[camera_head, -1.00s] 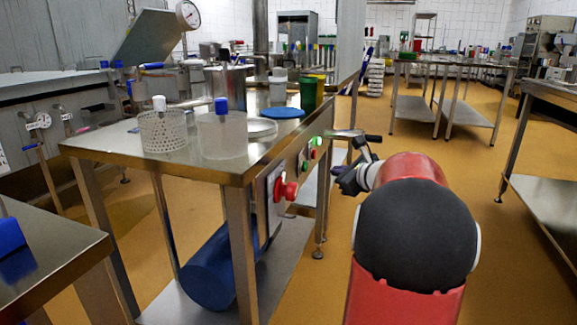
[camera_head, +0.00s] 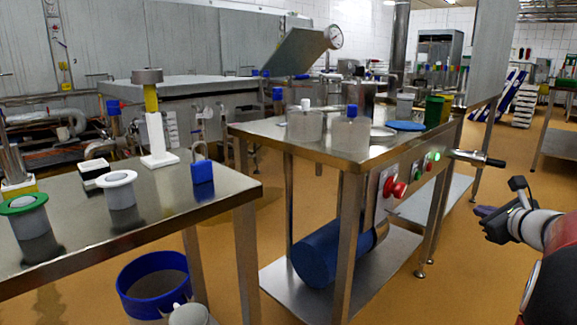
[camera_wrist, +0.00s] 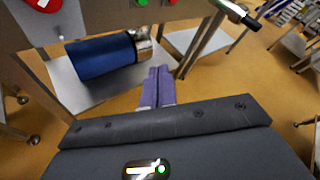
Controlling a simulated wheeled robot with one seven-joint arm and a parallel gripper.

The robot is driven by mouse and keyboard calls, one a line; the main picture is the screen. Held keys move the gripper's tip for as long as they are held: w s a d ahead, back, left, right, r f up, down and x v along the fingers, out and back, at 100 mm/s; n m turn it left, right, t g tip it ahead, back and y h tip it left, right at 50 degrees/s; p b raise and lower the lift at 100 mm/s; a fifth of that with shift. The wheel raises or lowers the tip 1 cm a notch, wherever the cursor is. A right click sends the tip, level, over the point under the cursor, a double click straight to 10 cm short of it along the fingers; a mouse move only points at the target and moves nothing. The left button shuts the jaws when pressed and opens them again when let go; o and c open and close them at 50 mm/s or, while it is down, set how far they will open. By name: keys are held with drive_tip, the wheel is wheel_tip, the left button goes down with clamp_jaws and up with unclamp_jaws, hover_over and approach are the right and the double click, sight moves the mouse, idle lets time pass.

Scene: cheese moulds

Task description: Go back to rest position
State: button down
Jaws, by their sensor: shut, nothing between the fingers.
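My gripper (camera_head: 488,212) is at the right of the head view, in the air beside the steel table with the buttons. In the wrist view its two purple-grey fingers (camera_wrist: 158,86) lie together with nothing between them. My red and black arm shows at the right edge of the head view, partly cut off. The gripper is apart from the table and from the handle (camera_head: 475,158) that sticks out from the table's right side.
The steel table (camera_head: 290,132) carries moulds with blue and white tops. A red button (camera_head: 398,189) is on its side, a blue cylinder (camera_head: 325,258) on its lower shelf. A nearer table (camera_head: 90,235) and a blue-rimmed bin (camera_head: 150,285) are at left. Floor right of the gripper is open.

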drive_tip(key=s+a+r+n+g+y+p, duration=0.1)
drive_tip(key=s+a+n+g+y+p, duration=0.15)
drive_tip(key=a+n, duration=0.75)
drive_tip(key=s+a+n+g+y+p, duration=0.1)
drive_tip(key=s+a+n+g+y, duration=0.2)
drive_tip(key=a, duration=1.3)
drive_tip(key=s+a+f+n+g+h+p, duration=0.1)
drive_tip(key=s+a+n, duration=0.3)
drive_tip(key=s+n, duration=0.5)
drive_tip(key=s+a+f+n+g+h+p, duration=0.2)
drive_tip(key=s+a+f+n+h, duration=0.1)
drive_tip(key=s+n, duration=0.6)
drive_tip(key=shift+s+a+h, duration=0.45)
drive_tip(key=shift+s+a, duration=0.35)
drive_tip(key=shift+s, duration=0.2)
drive_tip(key=shift+g, duration=0.25)
